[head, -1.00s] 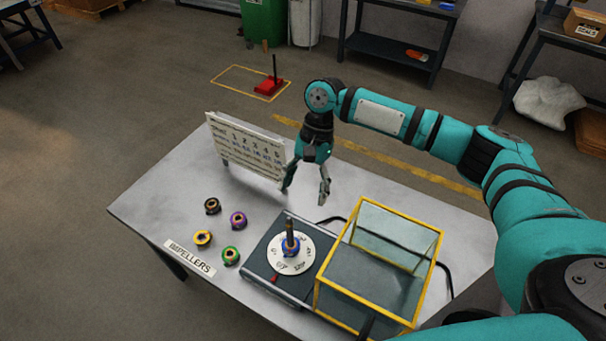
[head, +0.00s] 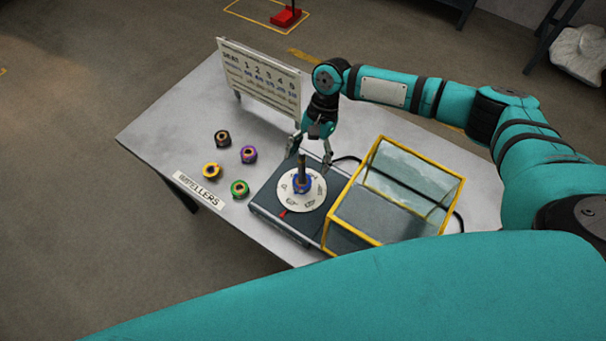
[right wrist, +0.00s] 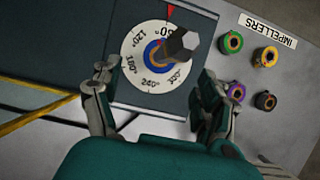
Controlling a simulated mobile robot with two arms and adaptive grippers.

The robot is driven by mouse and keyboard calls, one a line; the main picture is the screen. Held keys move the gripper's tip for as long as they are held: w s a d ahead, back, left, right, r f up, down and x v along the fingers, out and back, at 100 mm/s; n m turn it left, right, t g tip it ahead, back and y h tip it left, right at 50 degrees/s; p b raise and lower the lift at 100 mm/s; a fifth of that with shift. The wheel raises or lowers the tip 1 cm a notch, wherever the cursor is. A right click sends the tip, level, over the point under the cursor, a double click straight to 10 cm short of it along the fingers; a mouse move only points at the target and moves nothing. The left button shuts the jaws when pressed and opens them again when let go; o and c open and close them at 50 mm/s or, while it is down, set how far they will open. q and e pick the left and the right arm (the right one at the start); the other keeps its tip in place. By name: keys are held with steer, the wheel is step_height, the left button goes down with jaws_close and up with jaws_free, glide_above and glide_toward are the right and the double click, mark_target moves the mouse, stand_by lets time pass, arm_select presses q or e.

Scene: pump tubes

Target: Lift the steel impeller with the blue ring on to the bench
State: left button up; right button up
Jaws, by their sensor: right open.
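The steel impeller with the blue ring (head: 302,187) sits on the white round dial (head: 313,197) of the dark device, around an upright post (head: 302,164). In the right wrist view the blue ring (right wrist: 153,58) shows around the base of the post, partly hidden by the post's hexagonal top (right wrist: 181,44). My right gripper (head: 309,160) is open and empty, just behind the post. In the right wrist view its fingers (right wrist: 152,92) are spread apart on either side of the dial's near part, with nothing between them. My left gripper is not in view.
Several other impellers with black, purple, yellow and green rings (head: 239,188) stand on the bench (head: 170,130) left of the device (head: 270,209). A yellow-framed clear guard (head: 349,200) stands on the right. A sign board (head: 258,75) stands behind. The bench's left part is clear.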

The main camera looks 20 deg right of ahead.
mark_target(303, 175)
steer(key=x, duration=0.7)
steer(key=shift+c, duration=0.2)
steer(key=c, duration=1.5)
steer(key=shift+r+p, duration=0.6)
steer(key=shift+p, duration=0.5)
steer(key=shift+r, duration=0.1)
steer(key=shift+r+p, duration=7.35)
steer(key=shift+p, duration=0.7)
steer(key=shift+r, duration=1.3)
